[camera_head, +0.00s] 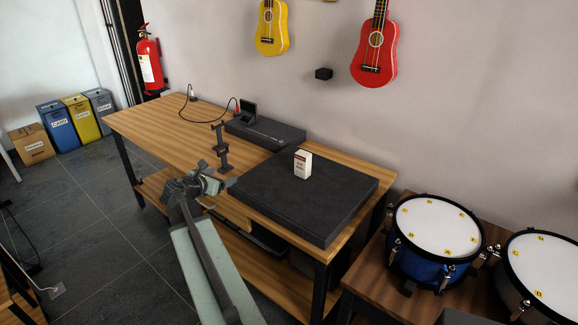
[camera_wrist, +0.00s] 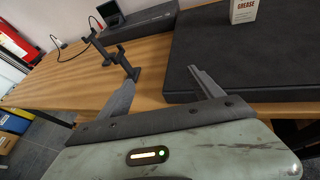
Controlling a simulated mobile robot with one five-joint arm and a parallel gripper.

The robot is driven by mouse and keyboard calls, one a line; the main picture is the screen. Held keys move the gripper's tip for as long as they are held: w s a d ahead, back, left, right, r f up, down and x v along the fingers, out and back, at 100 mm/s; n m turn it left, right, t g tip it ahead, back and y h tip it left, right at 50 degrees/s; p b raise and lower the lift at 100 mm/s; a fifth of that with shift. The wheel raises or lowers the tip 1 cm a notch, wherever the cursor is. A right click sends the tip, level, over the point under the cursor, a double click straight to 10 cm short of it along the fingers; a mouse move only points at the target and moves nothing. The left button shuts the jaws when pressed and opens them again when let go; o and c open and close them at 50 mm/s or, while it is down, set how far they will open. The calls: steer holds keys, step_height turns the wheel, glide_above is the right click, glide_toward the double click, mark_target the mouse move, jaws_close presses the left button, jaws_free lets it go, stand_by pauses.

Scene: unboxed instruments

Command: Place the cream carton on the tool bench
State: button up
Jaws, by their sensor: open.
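The cream carton (camera_head: 303,164) stands upright on a dark flat case (camera_head: 270,208) on the wooden tool bench (camera_head: 160,128). In the wrist view the carton (camera_wrist: 244,10) shows at the top right, cut by the frame edge, with "GREASE" printed on it. My gripper (camera_head: 222,184) is at the front edge of the bench, left of the case and apart from the carton. In the wrist view my gripper (camera_wrist: 160,82) has its two fingers spread wide with nothing between them.
A small dark stand (camera_head: 222,150) rises from the bench ahead of my gripper. A second dark case (camera_head: 265,132) lies at the back with a small device (camera_head: 248,111) on it. The bench's left part is largely clear. Drums (camera_head: 436,235) stand at right.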

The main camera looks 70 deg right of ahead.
mark_target(300, 159)
steer(key=s+d, duration=0.2)
steer(key=s+d+g, duration=0.1)
steer(key=s+d, duration=0.2)
steer(key=s+d+r+g, duration=0.1)
steer(key=s+d, duration=0.2)
steer(key=shift+s+r+m+h, duration=0.1)
steer(key=shift+s+m+h, duration=0.2)
steer(key=shift+h, duration=0.1)
steer(key=s+d+g, duration=0.1)
steer(key=s+d, duration=0.1)
steer(key=s, duration=0.2)
steer(key=s+d+m+g, duration=0.1)
steer(key=s+d, duration=0.1)
steer(key=s, duration=0.2)
steer(key=s+d, duration=0.2)
steer(key=s, duration=0.2)
steer(key=shift+s+d+r+m+g, duration=0.3)
steer(key=shift+d+r+g, duration=0.05)
steer(key=shift+d+g, duration=0.05)
steer(key=shift+b+x, duration=0.5)
steer(key=shift+x, duration=0.65)
steer(key=x, duration=0.3)
steer(key=b+x, duration=0.1)
steer(key=x, duration=0.1)
steer(key=shift+w+d, duration=0.25)
steer(key=shift+d, duration=0.15)
steer(key=shift+a+r, duration=0.1)
steer(key=c, duration=1.6)
steer(key=shift+r, duration=0.1)
